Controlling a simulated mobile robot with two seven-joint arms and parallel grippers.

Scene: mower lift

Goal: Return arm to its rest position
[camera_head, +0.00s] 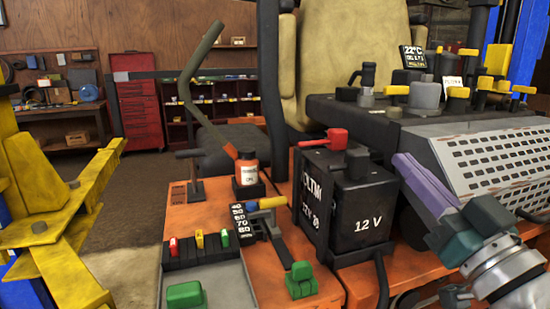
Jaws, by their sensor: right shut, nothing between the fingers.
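My right arm comes in at the lower right, its pale wrist in front of the orange mower. My right gripper (444,236), with dark and teal parts, is shut and empty. My left gripper is out of view.
A yellow lift frame (50,230) stands at the left. A red tool cabinet (140,110) stands behind. Brown floor shows between lift and mower.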

